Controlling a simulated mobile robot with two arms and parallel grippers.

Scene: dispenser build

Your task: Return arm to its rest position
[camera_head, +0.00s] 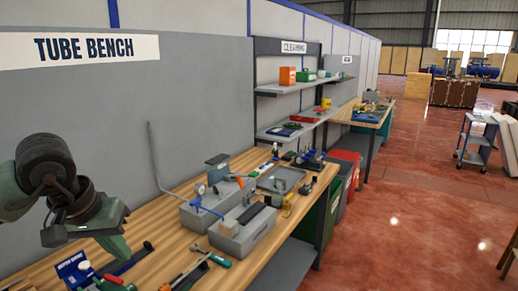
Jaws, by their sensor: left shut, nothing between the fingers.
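My left arm comes in at the left edge, bent at a dark, round joint. My left gripper (116,246) points down over the near left part of the wooden tube bench (165,262). It looks shut, with nothing seen in it. It is close above several small tools at the near end of the bench; I cannot tell the exact gap. My right arm and gripper are not in view.
Grey metal boxes (242,236) stand mid-bench, with a tray (281,179) and small tools behind. A bent grey tube (153,160) rises near the wall. Shelves (296,88) and red and green bins (345,165) are farther back. The red floor (410,220) at right is open; a cart (474,140) stands beyond.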

